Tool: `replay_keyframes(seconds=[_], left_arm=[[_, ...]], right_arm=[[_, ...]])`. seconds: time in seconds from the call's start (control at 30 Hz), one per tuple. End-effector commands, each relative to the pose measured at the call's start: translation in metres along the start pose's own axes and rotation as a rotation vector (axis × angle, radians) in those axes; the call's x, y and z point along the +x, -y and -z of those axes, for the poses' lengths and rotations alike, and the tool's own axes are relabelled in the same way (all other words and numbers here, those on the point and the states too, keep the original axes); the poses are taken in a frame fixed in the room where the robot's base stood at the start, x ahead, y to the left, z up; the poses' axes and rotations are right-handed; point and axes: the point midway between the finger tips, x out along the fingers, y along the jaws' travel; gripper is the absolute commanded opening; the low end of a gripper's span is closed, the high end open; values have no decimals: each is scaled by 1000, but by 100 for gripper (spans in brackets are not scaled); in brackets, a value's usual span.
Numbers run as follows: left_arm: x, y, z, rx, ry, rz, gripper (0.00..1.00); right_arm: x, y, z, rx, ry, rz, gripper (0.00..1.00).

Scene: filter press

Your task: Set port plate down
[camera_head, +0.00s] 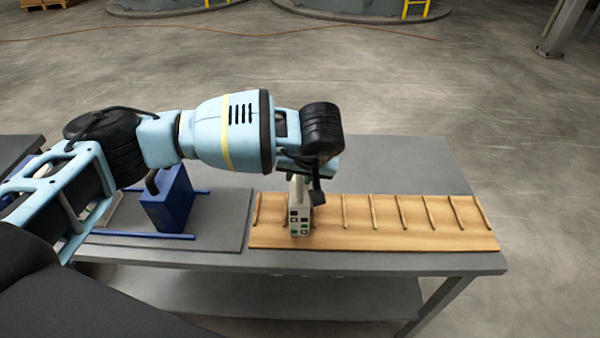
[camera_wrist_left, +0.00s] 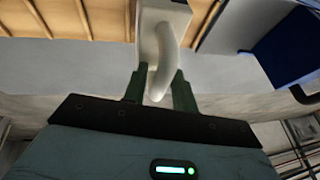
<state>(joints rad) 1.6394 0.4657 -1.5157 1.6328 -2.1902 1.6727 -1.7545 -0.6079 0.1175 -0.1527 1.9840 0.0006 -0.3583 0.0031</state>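The port plate (camera_head: 300,226) is a pale block with small dark and green marks on its face, at the left part of the wooden slatted rack (camera_head: 420,236). My left gripper (camera_wrist_left: 158,84) has its two green fingers around the plate's pale curved handle (camera_wrist_left: 164,62). The plate (camera_wrist_left: 165,14) extends beyond the fingers in the left wrist view. In the head view my left arm comes in from the left, with the wrist above the plate. The plate looks upright; whether its bottom touches the rack cannot be told. My right gripper is not in view.
The rack's slots to the right of the plate look empty. A blue block (camera_head: 168,202) with blue rails (camera_head: 140,236) stands on a grey mat (camera_head: 225,238) to the left. The grey table (camera_head: 410,160) is bare behind the rack.

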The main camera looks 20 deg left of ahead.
Motion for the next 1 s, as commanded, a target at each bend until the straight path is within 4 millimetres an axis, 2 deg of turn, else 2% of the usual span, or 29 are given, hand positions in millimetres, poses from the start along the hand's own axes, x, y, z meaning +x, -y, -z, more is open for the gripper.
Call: replay_keyframes(seconds=[0.43,0.57,0.67,1.0], left_arm=[[-1,0,0,0,0,0,37],[-9,1,2,0,-1,-1,37],[-23,0,2,1,-3,-3,37],[-90,0,2,0,-3,-2,37]], right_arm=[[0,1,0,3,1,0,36],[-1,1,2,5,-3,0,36],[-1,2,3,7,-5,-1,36],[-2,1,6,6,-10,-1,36]])
